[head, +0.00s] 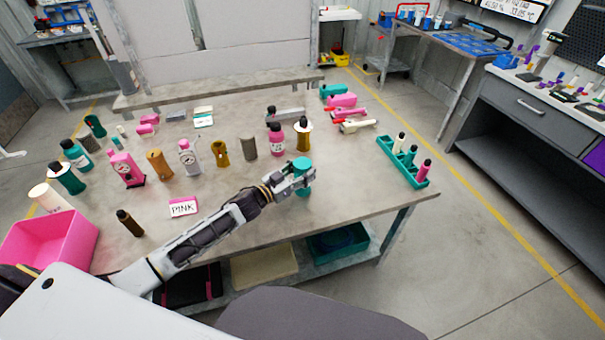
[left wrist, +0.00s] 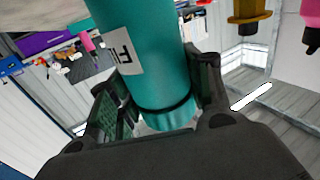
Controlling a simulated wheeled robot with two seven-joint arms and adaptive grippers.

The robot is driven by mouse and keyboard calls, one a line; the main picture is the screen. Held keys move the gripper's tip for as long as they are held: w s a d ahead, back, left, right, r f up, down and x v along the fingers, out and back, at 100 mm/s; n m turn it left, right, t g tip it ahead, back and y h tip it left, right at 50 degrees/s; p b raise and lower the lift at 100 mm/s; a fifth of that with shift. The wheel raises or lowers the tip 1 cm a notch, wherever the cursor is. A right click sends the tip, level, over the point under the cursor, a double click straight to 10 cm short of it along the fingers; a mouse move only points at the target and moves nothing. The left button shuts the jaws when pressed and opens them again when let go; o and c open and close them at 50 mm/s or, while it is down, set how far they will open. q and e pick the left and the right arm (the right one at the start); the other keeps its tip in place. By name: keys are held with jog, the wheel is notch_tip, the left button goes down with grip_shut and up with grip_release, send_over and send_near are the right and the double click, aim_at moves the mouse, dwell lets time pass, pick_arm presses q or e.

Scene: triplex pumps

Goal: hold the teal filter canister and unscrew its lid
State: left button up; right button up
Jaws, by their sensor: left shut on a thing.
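The teal filter canister (head: 303,163) stands near the front middle of the table in the head view. My left gripper (head: 297,180) is shut on it, and the gripper hides part of its body. In the left wrist view the teal canister (left wrist: 150,60) passes between the two fingers of my left gripper (left wrist: 160,102). A white label with a dark letter shows on its side. A dark ring runs around it near the fingers, with a short paler end beyond. I cannot tell whether the lid is loose. My right gripper is not in view.
Bottles, gauges and other canisters stand behind on the table (head: 345,210). A pink bin (head: 48,243) is at the left, and a "PINK" card (head: 184,207) lies left of the gripper. A teal rack (head: 402,162) with several small bottles is at the right.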

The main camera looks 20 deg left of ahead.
pick_arm(q)
jog(key=shift+r+p, duration=0.4)
jog(key=shift+r, duration=4.3)
jog(key=o, duration=0.7)
jog(key=c, duration=0.7)
jog(key=shift+f, duration=0.1)
jog(key=shift+c, duration=0.2)
